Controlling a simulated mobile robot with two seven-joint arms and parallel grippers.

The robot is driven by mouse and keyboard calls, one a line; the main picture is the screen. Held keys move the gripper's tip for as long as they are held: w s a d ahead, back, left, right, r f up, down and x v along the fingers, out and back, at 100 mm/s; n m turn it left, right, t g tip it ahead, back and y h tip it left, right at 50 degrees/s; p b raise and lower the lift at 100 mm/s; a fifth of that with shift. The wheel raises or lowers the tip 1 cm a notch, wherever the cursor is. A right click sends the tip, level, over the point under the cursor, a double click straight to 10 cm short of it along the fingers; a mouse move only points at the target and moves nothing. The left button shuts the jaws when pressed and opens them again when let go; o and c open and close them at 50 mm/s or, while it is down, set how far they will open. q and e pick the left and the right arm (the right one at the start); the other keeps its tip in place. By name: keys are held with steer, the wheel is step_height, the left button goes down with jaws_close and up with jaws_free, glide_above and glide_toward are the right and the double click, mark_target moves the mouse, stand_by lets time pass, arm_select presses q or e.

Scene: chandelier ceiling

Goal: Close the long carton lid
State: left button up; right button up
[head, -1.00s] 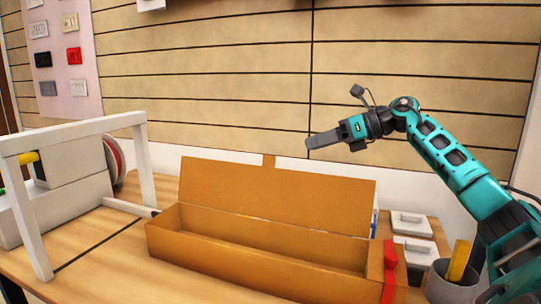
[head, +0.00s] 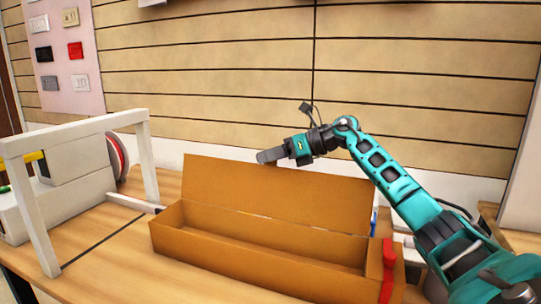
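The long brown carton (head: 215,260) stands on the wooden table with its mouth open, and the part of its inside that shows is empty. Its lid (head: 290,198) is raised along the far long side, leaning a little back. My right gripper (head: 265,157) is at the top edge of the lid, near its middle, over the spot where the lid's tab was. I cannot tell whether it touches the lid. Its fingers look together, with nothing seen between them. My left gripper is not in view.
A white frame (head: 40,220) stands left of the carton, with a white box and a reel (head: 116,157) behind it. A red strip (head: 388,268) is at the carton's right end. My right arm partly covers the things at the right.

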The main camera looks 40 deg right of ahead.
jaws_close()
stand_by(0.3)
stand_by(1.2)
